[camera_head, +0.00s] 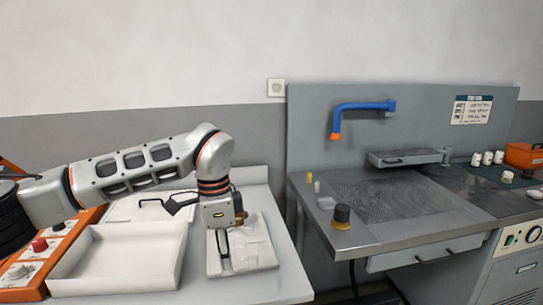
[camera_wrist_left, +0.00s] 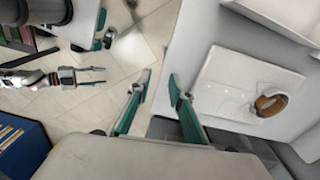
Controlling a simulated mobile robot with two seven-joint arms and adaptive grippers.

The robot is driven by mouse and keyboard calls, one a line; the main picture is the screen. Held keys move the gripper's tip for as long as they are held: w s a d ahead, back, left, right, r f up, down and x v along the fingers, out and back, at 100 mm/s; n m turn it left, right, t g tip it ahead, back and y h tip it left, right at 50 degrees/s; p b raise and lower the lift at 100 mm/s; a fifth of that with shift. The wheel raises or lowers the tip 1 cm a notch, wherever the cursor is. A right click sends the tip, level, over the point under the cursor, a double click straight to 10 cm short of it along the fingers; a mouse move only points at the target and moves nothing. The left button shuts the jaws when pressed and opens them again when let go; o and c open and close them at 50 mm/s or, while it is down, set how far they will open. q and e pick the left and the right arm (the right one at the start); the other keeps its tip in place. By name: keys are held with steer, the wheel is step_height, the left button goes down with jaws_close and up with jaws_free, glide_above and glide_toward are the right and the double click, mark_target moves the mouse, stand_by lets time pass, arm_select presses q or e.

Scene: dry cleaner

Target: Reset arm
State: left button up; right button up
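My left arm reaches in from the left in the head view. Its gripper (camera_head: 228,243) points down over a white pad (camera_head: 262,254) on the light table. In the left wrist view the teal fingers of my left gripper (camera_wrist_left: 160,100) stand apart with nothing between them. The pad (camera_wrist_left: 222,97) lies to their right there, with a brown, ring-like object (camera_wrist_left: 271,102) on it. My right gripper (camera_wrist_left: 98,75) shows small at the left of the wrist view, over the tiled floor, with its fingers apart and empty. It is outside the head view.
A white open tray (camera_head: 118,258) stands left of the pad, beside an orange control panel (camera_head: 38,252) with knobs. On the right is a grey workbench (camera_head: 440,222) with a perforated area, a blue pipe arm (camera_head: 362,106) and a black-topped knob (camera_head: 342,215). A gap separates both tables.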

arm_select(q)
steer(key=s+d+f+m+g+h, duration=0.2)
steer(key=s+d+f+m+h, duration=0.1)
steer(key=s+d, duration=0.3)
steer(key=s+d+f+m+g+h, duration=0.2)
steer(key=s+d+f+m+h, duration=0.15)
steer(key=d, duration=0.45)
steer(key=s+d+r+m+g+h, duration=0.1)
steer(key=s+d+r+h, duration=0.2)
steer(key=d+h, duration=0.2)
steer(key=s+d+r+m+h, duration=0.2)
steer(key=s+d+r+h, duration=0.1)
steer(key=d+h, duration=0.2)
steer(key=w+a+n+t+h, duration=0.5)
steer(key=w+n+t, duration=0.25)
steer(key=t, duration=0.45)
steer(key=w+a+f+n+t+y, duration=0.3)
steer(key=a+f+n+t+y, duration=0.5)
steer(key=a+f+n+t, duration=0.15)
steer(key=s+a+f+n+y, duration=0.3)
steer(key=a+f+y, duration=0.6)
steer(key=f, duration=0.5)
steer(key=s+a+f+g+y, duration=0.2)
steer(key=s+a+f+g, duration=0.3)
steer(key=s+a+f, duration=0.5)
steer(key=s+f, duration=0.3)
steer(key=shift+a+f, duration=0.25)
steer(key=shift+f, duration=0.1)
